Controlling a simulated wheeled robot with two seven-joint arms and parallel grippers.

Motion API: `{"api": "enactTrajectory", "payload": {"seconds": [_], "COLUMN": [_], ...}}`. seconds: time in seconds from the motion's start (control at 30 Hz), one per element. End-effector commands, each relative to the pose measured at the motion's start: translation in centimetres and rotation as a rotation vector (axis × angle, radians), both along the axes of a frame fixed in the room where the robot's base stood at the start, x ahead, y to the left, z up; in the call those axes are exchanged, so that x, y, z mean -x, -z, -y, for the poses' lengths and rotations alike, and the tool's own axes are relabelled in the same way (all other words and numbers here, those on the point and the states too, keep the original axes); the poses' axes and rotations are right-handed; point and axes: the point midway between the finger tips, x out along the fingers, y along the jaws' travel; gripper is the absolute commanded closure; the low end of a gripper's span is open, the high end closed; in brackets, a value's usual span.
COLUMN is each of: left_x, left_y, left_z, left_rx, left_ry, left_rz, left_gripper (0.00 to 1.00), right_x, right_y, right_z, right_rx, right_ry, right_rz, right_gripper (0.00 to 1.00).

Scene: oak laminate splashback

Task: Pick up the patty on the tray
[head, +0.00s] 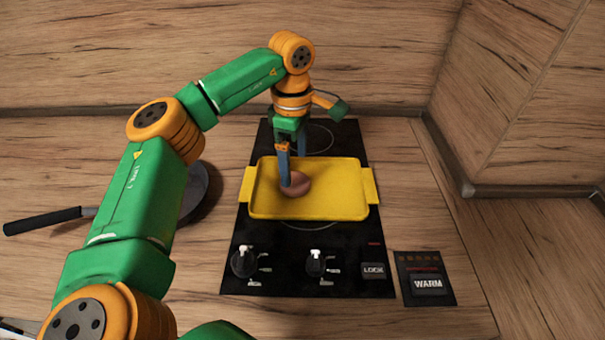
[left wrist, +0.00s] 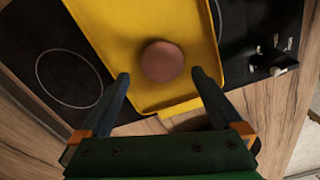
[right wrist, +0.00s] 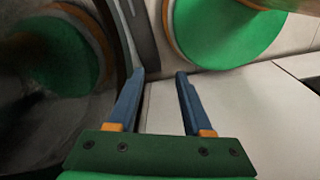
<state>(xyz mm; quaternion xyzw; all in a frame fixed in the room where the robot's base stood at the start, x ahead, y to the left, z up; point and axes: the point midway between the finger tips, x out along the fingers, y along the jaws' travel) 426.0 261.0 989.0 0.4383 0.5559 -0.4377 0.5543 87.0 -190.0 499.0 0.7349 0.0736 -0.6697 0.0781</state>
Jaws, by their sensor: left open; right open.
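The patty (head: 298,185) is a round brown disc lying on the left part of the yellow tray (head: 335,196). The tray sits across the black cooktop. My left gripper (head: 291,168) is at the patty, its fingers pointing down and overlapping it in the head view. In the left wrist view the left gripper (left wrist: 161,76) is open, and the patty (left wrist: 162,61) lies between and just beyond the fingertips, with no visible contact. The tray (left wrist: 190,22) fills the middle of that view. My right gripper (right wrist: 158,73) is open and empty in the right wrist view, away from the tray.
The black cooktop (head: 300,262) has two knobs at its front and a LOCK panel. A WARM panel (head: 425,280) lies to its right. A dark pan (head: 194,190) with a black handle is at the left, partly behind my arm. Wooden walls stand behind and at right.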

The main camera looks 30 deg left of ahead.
Motion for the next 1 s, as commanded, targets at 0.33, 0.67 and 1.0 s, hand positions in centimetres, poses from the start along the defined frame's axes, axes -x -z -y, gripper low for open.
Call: {"api": "enactTrajectory", "payload": {"seconds": [0.33, 0.67, 1.0], "left_x": [0.3, 0.3, 0.3], "left_y": [4.4, 4.3, 4.1], "left_z": [-0.6, -0.6, -0.6], "left_rx": [0.001, 0.001, 0.001], "left_ry": [-0.002, -0.002, -0.002], "left_rz": [0.001, 0.001, 0.001], "left_gripper": [0.0, 0.57, 0.79], "right_x": [0.4, 0.1, 0.1], "right_y": [-1.0, -0.9, -0.9], "right_z": [0.0, -0.1, -0.1], "right_rx": [0.001, 0.0, -0.002], "right_ry": [0.0, -0.001, 0.0], "right_rz": [-0.007, -0.002, -0.001], "right_gripper": [0.5, 0.5, 0.5]}}
